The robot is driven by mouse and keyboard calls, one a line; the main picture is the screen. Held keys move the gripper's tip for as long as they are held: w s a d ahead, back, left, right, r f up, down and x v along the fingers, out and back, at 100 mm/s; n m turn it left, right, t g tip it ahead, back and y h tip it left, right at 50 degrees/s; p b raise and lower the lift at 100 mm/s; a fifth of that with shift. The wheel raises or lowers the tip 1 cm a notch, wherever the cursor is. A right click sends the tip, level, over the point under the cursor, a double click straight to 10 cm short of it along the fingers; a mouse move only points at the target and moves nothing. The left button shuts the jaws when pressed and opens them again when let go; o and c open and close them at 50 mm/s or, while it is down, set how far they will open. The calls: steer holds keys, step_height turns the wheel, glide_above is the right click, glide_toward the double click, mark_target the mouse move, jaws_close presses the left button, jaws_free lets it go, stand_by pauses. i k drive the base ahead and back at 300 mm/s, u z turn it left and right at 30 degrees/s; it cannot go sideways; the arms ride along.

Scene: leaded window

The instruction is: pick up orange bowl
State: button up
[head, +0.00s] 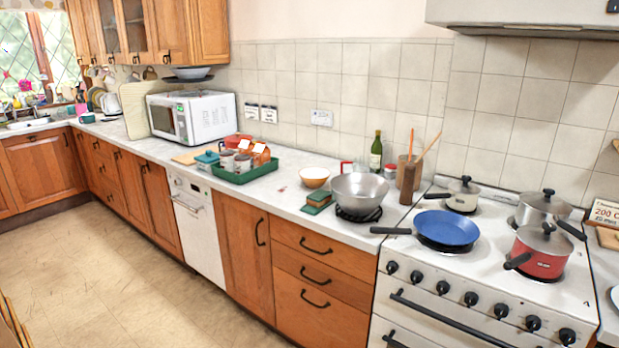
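A small orange bowl (314,177) with a pale inside stands upright on the light worktop (262,192), near the middle of the head view. It sits just left of a larger metal bowl (359,193) and behind a green and orange sponge-like stack (318,203). Its top and front are clear to see. My gripper is not in the head view.
A green tray (245,174) with jars stands left of the orange bowl. A bottle (376,152) and a utensil pot (408,176) stand to its right, before the stove with a blue pan (446,229). The floor (110,260) before the cabinets is clear.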

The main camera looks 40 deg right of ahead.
mark_target(313, 177)
steer(key=z, duration=0.1)
steer(key=i, duration=1.25)
steer(key=u, duration=0.3)
